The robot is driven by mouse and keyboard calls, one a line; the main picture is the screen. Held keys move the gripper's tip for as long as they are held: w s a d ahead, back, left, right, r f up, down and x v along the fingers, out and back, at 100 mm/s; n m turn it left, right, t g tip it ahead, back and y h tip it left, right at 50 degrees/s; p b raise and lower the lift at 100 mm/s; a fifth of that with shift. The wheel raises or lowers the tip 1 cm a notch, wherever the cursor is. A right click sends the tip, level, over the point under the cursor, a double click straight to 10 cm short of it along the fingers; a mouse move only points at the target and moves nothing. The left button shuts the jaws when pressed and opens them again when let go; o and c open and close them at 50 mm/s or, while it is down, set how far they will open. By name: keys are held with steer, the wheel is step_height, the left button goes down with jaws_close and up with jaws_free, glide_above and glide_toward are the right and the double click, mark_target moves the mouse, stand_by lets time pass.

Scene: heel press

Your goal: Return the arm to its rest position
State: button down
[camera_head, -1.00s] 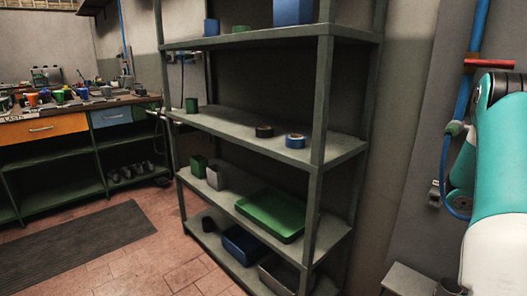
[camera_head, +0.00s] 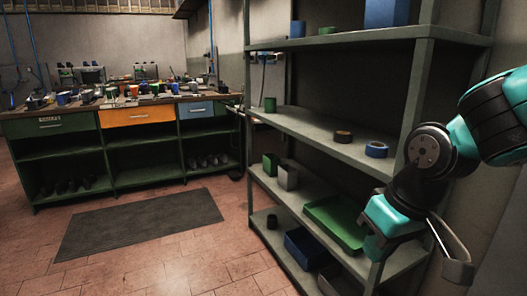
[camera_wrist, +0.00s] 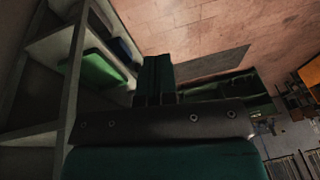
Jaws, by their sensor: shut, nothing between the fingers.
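My arm, teal and black, reaches in from the right edge of the head view. My gripper (camera_head: 375,247) hangs in front of the right end of the shelf unit (camera_head: 419,95). In the wrist view my gripper (camera_wrist: 157,70) shows as two dark green fingers side by side, shut with nothing between them. In that view the shelf unit stands to the left and the tiled floor lies beyond the fingers. I cannot tell exactly how far the gripper is from the shelves.
The shelves hold a green tray (camera_head: 338,222), a blue bin (camera_head: 304,247), a blue roll (camera_head: 376,149) and a dark roll (camera_head: 343,136). A workbench (camera_head: 122,119) with an orange drawer stands at the back left. A dark mat (camera_head: 140,224) lies on open floor.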

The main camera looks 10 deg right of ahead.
steer(key=s+a+r+n+g+y, duration=0.2)
steer(key=s+a+r+n, duration=0.15)
steer(key=s+a, duration=0.6)
step_height(320, 180, up, 12)
steer(key=p, duration=1.2)
steer(key=shift+s+d+f+n, duration=0.25)
steer(key=shift+s+d+n, duration=0.1)
steer(key=shift+d+n, duration=0.1)
steer(key=c, duration=1.8)
jaws_free()
steer(key=shift+r+p, duration=0.3)
steer(key=shift+p, duration=0.3)
steer(key=shift+c, duration=0.2)
steer(key=o, duration=0.4)
steer(key=shift+r, duration=0.1)
steer(key=shift+c, duration=0.2)
steer(key=o, duration=0.4)
steer(key=shift+o, duration=0.2)
